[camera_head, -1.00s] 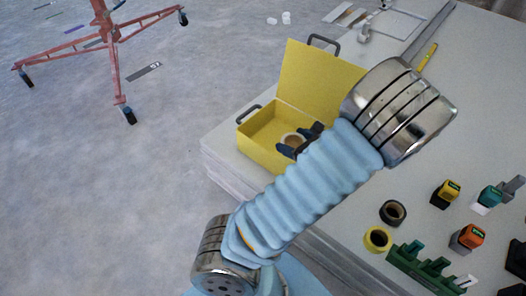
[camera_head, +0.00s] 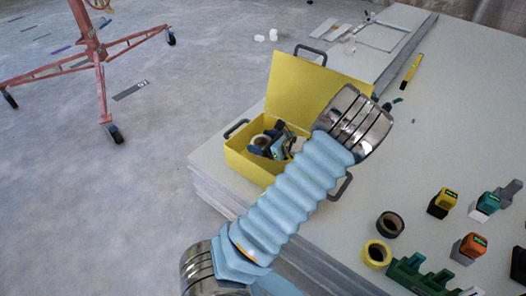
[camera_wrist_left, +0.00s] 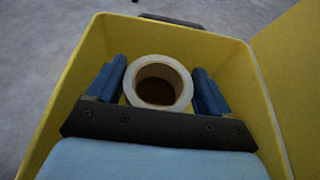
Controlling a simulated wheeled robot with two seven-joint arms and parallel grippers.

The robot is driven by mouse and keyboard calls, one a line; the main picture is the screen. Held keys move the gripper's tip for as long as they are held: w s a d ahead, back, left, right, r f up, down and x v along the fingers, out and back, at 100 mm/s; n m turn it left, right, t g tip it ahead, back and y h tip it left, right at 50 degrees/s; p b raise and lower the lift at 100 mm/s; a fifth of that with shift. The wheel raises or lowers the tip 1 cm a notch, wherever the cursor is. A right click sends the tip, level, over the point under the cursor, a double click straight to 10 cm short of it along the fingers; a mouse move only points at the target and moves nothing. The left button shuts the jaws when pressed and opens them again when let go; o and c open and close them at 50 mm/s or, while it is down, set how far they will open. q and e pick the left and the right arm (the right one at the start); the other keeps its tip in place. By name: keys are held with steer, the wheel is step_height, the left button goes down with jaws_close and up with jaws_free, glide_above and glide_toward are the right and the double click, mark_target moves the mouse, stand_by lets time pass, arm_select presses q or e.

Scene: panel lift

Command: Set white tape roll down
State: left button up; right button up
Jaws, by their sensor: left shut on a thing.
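The white tape roll (camera_wrist_left: 158,83) sits between the two blue fingers of my left gripper (camera_wrist_left: 157,88) in the wrist view. The gripper is shut on it, and the roll's dark centre faces the camera. In the head view the roll (camera_head: 260,141) and my left gripper (camera_head: 266,139) are inside the open yellow box (camera_head: 246,164), towards its left end. Yellow walls surround them in the wrist view. I cannot tell whether the roll touches the box floor. My arm hides the box's right part. My right gripper is not in view.
The box stands near the edge of a pale table (camera_head: 330,215), lid (camera_head: 300,88) raised. A black roll (camera_head: 389,224), a yellow roll (camera_head: 377,253), a green rack (camera_head: 415,277) and several small coloured items lie at right. A red wheeled stand (camera_head: 98,60) is on the floor.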

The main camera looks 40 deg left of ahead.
mark_target(260, 142)
arm_select(q)
steer(key=shift+w+a+f, duration=0.35)
steer(key=shift+a+f, duration=0.05)
steer(key=shift+f, duration=0.25)
steer(key=shift+w+a+f, duration=0.3)
steer(key=shift+a+f, duration=0.05)
steer(key=shift+f, duration=0.25)
steer(key=shift+w+f+b, duration=0.1)
steer(key=shift+f+b, duration=0.4)
steer(key=shift+f, duration=1.1)
steer(key=shift+f, duration=0.2)
steer(key=o, duration=1)
steer(key=shift+c, duration=0.2)
steer(key=shift+r, duration=0.25)
steer(key=p+v, duration=0.1)
steer(key=v, duration=1.1)
